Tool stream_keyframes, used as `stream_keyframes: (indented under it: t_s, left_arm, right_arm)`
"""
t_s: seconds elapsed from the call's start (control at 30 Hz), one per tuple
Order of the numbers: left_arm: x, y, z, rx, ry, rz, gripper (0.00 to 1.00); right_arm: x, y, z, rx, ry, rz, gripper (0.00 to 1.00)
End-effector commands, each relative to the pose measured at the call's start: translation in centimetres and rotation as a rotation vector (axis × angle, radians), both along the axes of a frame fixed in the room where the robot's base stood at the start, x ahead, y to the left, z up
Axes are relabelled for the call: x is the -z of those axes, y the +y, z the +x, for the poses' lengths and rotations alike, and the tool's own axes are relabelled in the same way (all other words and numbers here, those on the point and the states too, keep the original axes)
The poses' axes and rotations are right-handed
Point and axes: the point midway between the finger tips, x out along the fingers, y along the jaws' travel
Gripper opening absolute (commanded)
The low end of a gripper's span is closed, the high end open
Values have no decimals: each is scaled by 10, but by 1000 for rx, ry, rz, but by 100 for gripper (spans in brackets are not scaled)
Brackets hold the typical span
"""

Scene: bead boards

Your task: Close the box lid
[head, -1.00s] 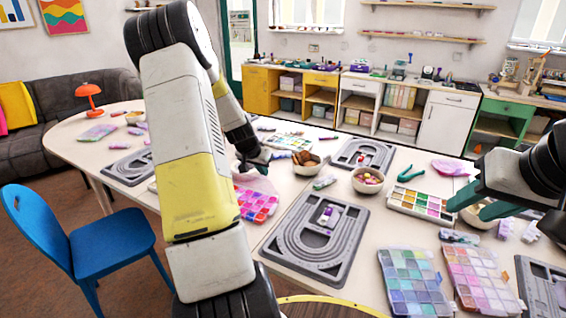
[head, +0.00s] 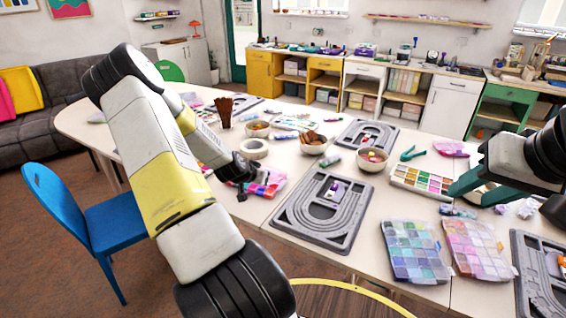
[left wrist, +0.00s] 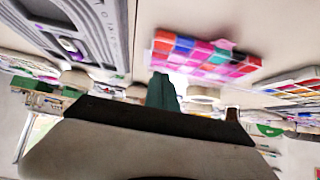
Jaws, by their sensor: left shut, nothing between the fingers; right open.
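A box of pink, red and purple beads (head: 268,186) lies on the table, partly hidden by my left arm in the head view. It also shows in the left wrist view (left wrist: 205,55), with its coloured compartments visible. I cannot tell how its clear lid stands. My left gripper (left wrist: 162,92) is shut and empty, close to the box; its fingers are mostly hidden behind the wrist in the head view. I cannot tell whether it touches the box. My right gripper (head: 480,190) is open and empty over the right side of the table, far from the box.
A grey bead board (head: 290,222) lies right of the box. A tape roll (head: 254,149), a bowl of brown pieces (head: 313,148) and a bowl of beads (head: 371,163) stand nearby. Flat bead boxes (head: 412,265) lie at right. A blue chair (head: 112,222) stands at left.

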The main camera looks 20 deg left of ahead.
Motion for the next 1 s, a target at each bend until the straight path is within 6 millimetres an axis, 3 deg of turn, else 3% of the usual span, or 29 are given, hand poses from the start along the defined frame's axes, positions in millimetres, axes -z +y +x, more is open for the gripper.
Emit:
stream_keyframes:
  t_s: [0.5,0.8,1.0]
  left_arm:
    - [65,0,-18,1,1,-2,0]
    - [83,0,-22,-1,12,-7,0]
    - [83,0,-21,0,7,-5,0]
  right_arm:
    - [0,0,0,0,0,0,41]
    - [0,0,0,0,0,0,41]
    - [0,0,0,0,0,0,41]
